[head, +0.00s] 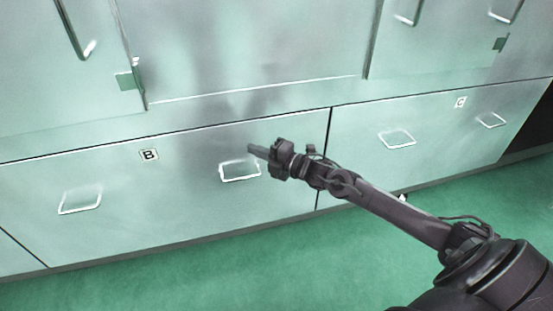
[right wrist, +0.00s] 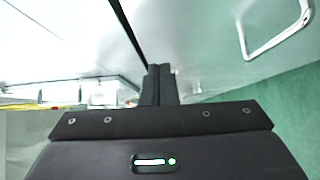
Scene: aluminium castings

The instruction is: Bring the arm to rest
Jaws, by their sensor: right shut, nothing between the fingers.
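My right gripper (head: 258,152) is stretched out in front of the lower drawers in the head view. Its fingers are together with nothing between them, and they point left, close to the right handle (head: 239,171) of drawer B (head: 190,190). The fingers overlap that handle's upper edge in the picture; I cannot tell whether they touch it. In the right wrist view the closed fingers (right wrist: 158,85) show at the centre, with a drawer handle (right wrist: 275,28) at upper right. My left gripper is not in view.
Drawer C (head: 430,145), with two handles, is to the right of drawer B. Both look closed. Cabinet doors (head: 240,45) with bar handles are above. The green floor (head: 230,275) in front is clear. A yellow strip (right wrist: 35,107) shows at left in the wrist view.

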